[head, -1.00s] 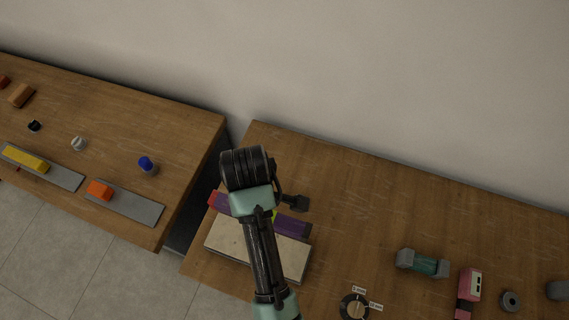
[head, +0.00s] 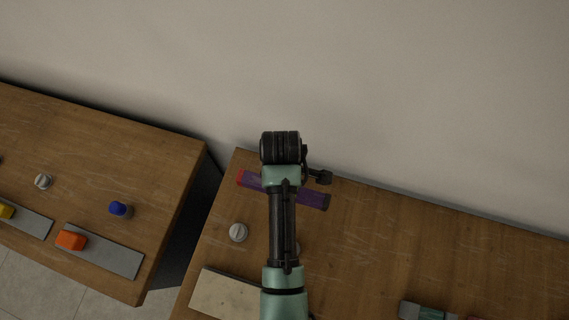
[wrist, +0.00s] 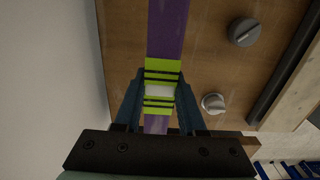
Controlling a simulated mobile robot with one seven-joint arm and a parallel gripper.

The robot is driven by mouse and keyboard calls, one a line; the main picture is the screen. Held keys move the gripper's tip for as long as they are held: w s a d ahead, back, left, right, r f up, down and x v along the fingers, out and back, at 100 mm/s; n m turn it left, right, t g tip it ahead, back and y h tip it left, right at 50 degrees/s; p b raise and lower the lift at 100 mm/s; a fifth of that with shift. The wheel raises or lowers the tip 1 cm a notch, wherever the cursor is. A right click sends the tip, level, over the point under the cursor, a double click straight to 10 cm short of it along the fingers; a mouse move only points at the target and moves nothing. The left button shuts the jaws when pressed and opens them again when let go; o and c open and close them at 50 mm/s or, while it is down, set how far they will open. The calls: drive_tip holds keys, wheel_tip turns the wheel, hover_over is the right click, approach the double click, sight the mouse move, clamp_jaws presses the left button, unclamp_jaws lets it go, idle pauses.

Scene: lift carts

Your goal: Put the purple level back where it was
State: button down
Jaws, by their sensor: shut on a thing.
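The purple level (head: 312,198) is a long bar with a red end and a dark end. It lies across behind my arm near the back edge of the right table. In the wrist view the purple level (wrist: 167,30) runs up the picture, with lime bands and a pale vial at its middle. My gripper (wrist: 160,90) is shut on it there, one finger on each side. In the head view my arm hides the grip. I cannot tell how high the level is above the table (head: 390,250).
A beige board (head: 222,297) lies in front. A grey knob (head: 238,232) stands between it and the level; the wrist view shows two knobs, one dark grey (wrist: 244,31). The left table (head: 120,160) holds orange (head: 71,239) and blue (head: 120,208) pieces. The wall is close behind.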

drive_tip(key=shift+w+f, duration=0.1)
drive_tip(key=shift+f, duration=2.5)
drive_tip(key=shift+f, duration=0.2)
drive_tip(key=shift+c, duration=2.4)
unclamp_jaws()
wheel_tip(320, 180, up, 12)
drive_tip(key=shift+r, duration=0.25)
drive_tip(key=shift+f, duration=0.1)
